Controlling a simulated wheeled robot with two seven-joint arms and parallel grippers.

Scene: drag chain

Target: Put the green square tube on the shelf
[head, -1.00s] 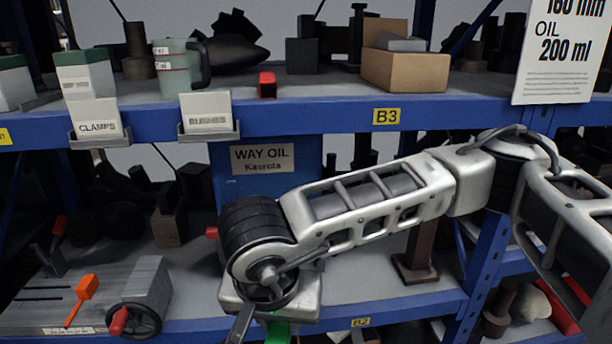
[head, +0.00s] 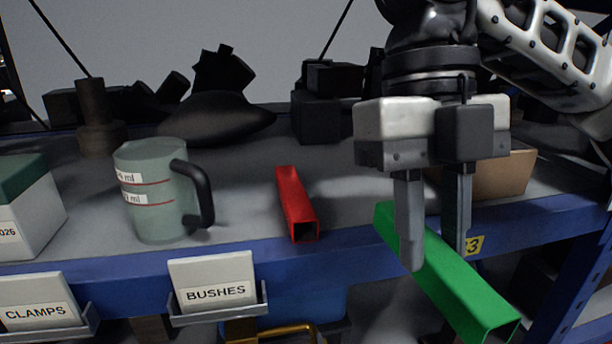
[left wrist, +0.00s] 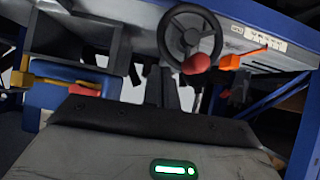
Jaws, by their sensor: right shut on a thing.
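The green square tube (head: 468,292) is in the head view at the lower right. My right gripper (head: 436,258) points down with its two fingers on either side of the tube and is shut on it. The tube slants, its open near end at the lower right and its far end overlapping the shelf's blue front edge. I cannot tell whether it touches the shelf. The upper shelf (head: 245,215) has a grey top. A red square tube (head: 297,205) lies on it, left of the green one. My left gripper is not seen in either view.
A grey-green mug (head: 155,195) stands left of the red tube. A cardboard box (head: 505,172) is behind my right gripper. Sign holders marked CLAMPS (head: 40,305) and BUSHES (head: 215,285) hang on the front edge. The shelf top between the red and green tubes looks clear.

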